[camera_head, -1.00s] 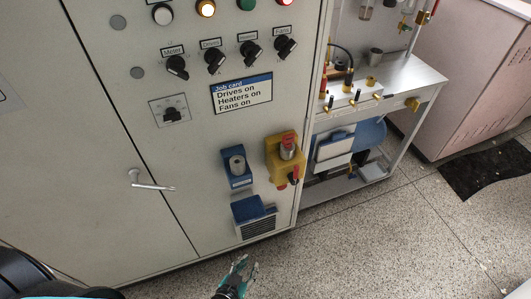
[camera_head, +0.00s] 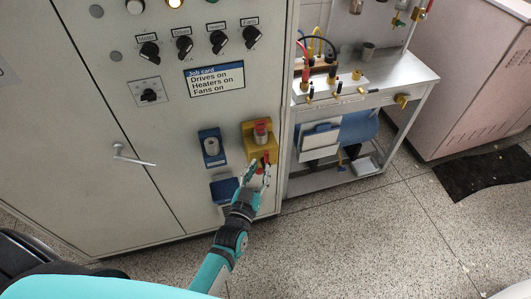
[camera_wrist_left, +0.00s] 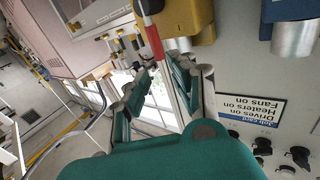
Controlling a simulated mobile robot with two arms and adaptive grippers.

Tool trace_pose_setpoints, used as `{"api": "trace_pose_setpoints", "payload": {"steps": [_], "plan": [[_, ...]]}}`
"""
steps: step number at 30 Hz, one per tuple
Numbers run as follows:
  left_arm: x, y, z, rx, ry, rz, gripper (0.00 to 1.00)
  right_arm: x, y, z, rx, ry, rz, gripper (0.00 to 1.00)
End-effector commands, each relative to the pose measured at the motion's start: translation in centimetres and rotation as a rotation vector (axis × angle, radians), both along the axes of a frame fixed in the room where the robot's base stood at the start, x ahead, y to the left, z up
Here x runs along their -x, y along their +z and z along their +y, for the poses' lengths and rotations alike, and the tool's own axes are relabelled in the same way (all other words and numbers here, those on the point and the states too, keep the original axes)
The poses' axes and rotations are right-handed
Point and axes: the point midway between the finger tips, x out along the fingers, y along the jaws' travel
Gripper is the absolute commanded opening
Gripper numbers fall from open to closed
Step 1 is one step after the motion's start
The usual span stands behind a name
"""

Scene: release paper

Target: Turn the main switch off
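A yellow switch box (camera_head: 254,133) is on the cabinet's lower right, with a grey and red cylindrical part on it. A red lever (camera_head: 266,158) sits low on the box. My left gripper (camera_head: 257,172) is just below and in front of the box, fingers open. In the left wrist view, the red lever (camera_wrist_left: 151,7) shows at the top, between the open fingertips of my left gripper (camera_wrist_left: 150,48). The yellow box (camera_wrist_left: 204,35) shows there just beyond the fingers. I cannot tell whether a finger touches the lever. My right gripper is not in view.
A job card (camera_head: 215,79) and several black knobs are above. A metal trolley (camera_head: 375,82) stands close on the right. The floor in front is clear.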

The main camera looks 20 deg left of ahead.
Motion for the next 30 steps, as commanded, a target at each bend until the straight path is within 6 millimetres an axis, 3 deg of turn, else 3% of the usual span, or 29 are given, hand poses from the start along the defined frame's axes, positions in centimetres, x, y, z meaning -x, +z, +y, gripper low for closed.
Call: {"api": "trace_pose_setpoints", "payload": {"steps": [3, 9, 22, 28, 30], "plan": [[-2.6, 0.1, 0.0, 0.0, 0.0, -0.002, 0.24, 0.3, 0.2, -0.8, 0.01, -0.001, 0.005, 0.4], [-5.4, 0.0, 0.1, -0.001, 0.0, 0.0, 0.24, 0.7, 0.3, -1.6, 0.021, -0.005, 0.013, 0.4], [-6.4, 0.0, 0.1, -0.001, 0.0, 0.001, 0.24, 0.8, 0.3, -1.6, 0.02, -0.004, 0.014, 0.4], [-6.4, 0.0, 0.1, -0.001, 0.0, 0.001, 0.0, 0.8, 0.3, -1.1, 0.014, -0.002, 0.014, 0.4], [-6.4, 0.0, 0.1, 0.0, 0.0, 0.001, 0.0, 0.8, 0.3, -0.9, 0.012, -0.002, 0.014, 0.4]]}}
